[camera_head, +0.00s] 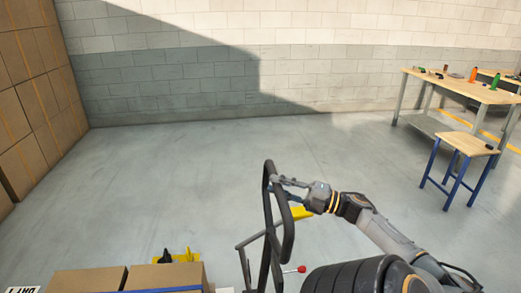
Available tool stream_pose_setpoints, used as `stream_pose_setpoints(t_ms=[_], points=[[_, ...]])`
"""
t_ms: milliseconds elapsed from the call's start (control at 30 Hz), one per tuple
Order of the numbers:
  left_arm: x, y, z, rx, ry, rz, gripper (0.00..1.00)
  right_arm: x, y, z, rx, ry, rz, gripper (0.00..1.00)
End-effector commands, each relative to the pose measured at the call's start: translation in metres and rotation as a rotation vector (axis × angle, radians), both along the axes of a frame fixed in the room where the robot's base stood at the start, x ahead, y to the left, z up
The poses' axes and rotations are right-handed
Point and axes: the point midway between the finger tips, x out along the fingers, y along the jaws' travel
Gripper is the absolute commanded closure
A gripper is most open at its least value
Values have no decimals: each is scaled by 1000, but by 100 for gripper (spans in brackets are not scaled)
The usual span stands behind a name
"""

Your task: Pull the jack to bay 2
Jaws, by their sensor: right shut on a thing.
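The jack's black looped handle (288,235) stands upright at the lower middle of the head view. My right gripper (284,183) is shut on the handle near its top. A lever with a red knob (300,269) shows low beside the handle. The lower part of the jack is cut off by the bottom edge of the picture. My left gripper is not in view. No bay number can be read in this view.
Cardboard boxes (128,279) show at the lower left, with a yellow thing (180,256) behind them. Stacked cartons (35,95) line the left side. A workbench (455,86) and a blue-legged stool (462,144) stand at the right. The middle floor is clear up to the block wall.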

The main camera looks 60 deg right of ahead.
Motion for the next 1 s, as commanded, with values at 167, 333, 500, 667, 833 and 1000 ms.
stream_pose_setpoints(t_ms=[167,333,500,667,833,1000], points=[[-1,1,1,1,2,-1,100,-8,-8,4,-3,-6,1,100],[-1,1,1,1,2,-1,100,-11,-10,4,-3,-7,5,100],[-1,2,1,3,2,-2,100,-11,-9,5,-4,-8,6,100],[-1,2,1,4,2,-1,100,-11,-9,5,-4,-9,6,69],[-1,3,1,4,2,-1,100,-11,-9,3,-2,-6,5,53],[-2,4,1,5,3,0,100,-12,-10,2,-2,-4,4,53]])
